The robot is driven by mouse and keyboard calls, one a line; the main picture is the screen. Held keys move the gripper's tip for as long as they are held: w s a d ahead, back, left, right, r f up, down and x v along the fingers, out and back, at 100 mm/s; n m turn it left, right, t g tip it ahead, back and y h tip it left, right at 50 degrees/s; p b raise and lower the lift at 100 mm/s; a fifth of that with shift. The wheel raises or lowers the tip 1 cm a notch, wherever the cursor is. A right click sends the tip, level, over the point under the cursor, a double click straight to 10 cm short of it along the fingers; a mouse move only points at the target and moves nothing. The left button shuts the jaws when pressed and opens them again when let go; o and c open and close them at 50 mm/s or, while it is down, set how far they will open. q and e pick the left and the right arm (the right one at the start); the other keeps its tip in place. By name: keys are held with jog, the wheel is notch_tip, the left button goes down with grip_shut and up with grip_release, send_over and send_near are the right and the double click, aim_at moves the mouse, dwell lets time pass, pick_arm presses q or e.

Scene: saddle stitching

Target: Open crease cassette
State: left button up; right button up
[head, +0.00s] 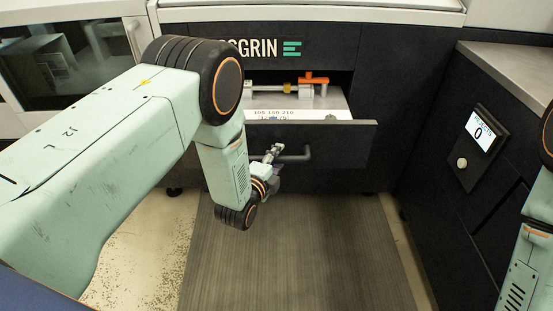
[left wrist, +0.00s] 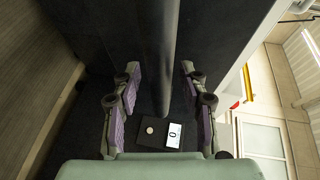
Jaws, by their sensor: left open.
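The crease cassette (head: 345,140) is a dark drawer in the front of the machine and stands out from its opening. Its inside shows a pale plate with a printed scale, a metal rod and an orange part (head: 315,80). A dark bar handle (head: 302,156) runs across the drawer front. My left gripper (head: 272,153) is at the left part of this handle. In the left wrist view, the handle (left wrist: 158,50) lies between the two spread, purple-padded fingers (left wrist: 157,100), with gaps on both sides. My right gripper is out of view.
A dark cabinet with a counter panel (head: 479,133) reading 0 stands at the right, under a grey worktop (head: 510,68). A grey ribbed mat (head: 310,250) covers the floor before the drawer, with clear room. My right arm shows at the right edge.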

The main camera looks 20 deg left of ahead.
pick_arm(q)
jog(key=shift+s, duration=0.1)
jog(key=v, duration=1.2)
dwell(0.4)
jog(key=s+a+f+n+g+y, duration=0.1)
jog(key=s+a+f+n+g, duration=0.1)
jog(key=s+f+n+g, duration=0.7)
jog(key=s+a+f+n+g, duration=0.1)
jog(key=s+n, duration=0.4)
jog(key=s, duration=0.6)
jog(key=s+a+f+n+g+y, duration=0.1)
jog(key=s+f+n+g, duration=0.2)
jog(key=s, duration=0.9)
jog(key=n+g, duration=0.1)
jog(key=g, duration=0.1)
jog(key=shift+n+g, duration=0.3)
jog(key=shift+n, duration=0.1)
